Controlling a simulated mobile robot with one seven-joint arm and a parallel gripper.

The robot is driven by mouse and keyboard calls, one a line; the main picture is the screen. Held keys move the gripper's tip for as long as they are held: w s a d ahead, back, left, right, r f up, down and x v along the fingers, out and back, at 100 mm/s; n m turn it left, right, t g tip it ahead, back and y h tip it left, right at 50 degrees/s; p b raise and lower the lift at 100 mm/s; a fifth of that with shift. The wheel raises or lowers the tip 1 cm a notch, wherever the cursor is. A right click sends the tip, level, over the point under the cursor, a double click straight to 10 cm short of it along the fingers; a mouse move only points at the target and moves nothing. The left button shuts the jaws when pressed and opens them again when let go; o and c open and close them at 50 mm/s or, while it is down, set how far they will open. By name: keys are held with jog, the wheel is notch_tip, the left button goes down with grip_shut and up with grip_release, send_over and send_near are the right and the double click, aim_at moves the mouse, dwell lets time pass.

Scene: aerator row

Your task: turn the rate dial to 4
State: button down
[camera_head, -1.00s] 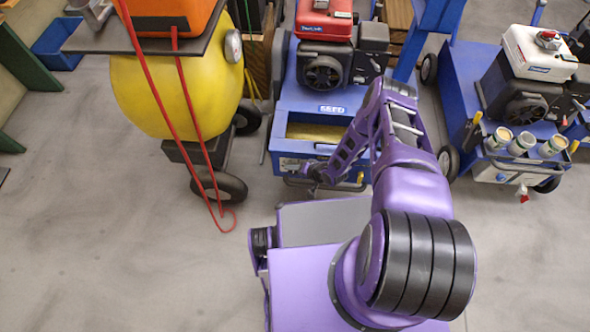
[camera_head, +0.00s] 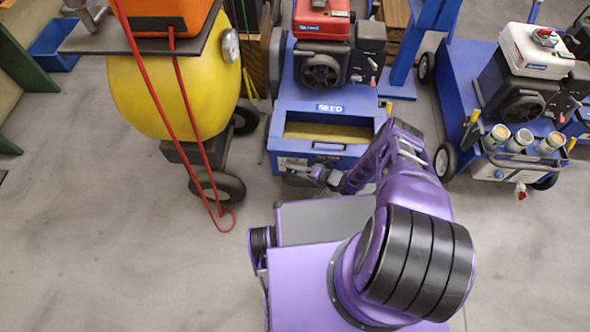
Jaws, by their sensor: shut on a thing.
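The blue SEED machine (camera_head: 330,107) stands at the back centre, with an open hopper (camera_head: 330,131) and a front panel below it. My gripper (camera_head: 294,174) is at the lower left of that front panel, at the end of my purple arm. It is shut on what appears to be the rate dial. The dial is hidden behind the fingers, so its number and pointer cannot be read. A pale label (camera_head: 292,162) shows on the panel just above my gripper.
A red-topped engine (camera_head: 322,45) sits on the machine. A yellow tank (camera_head: 170,90) on wheels, with red hoses (camera_head: 178,95), stands left. Another blue cart (camera_head: 470,100) with a white-topped engine and several cups stands right. The grey floor (camera_head: 100,240) at left is clear.

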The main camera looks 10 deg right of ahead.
jog(key=shift+c, duration=1.4)
grip_release()
jog(key=shift+s+d, duration=0.1)
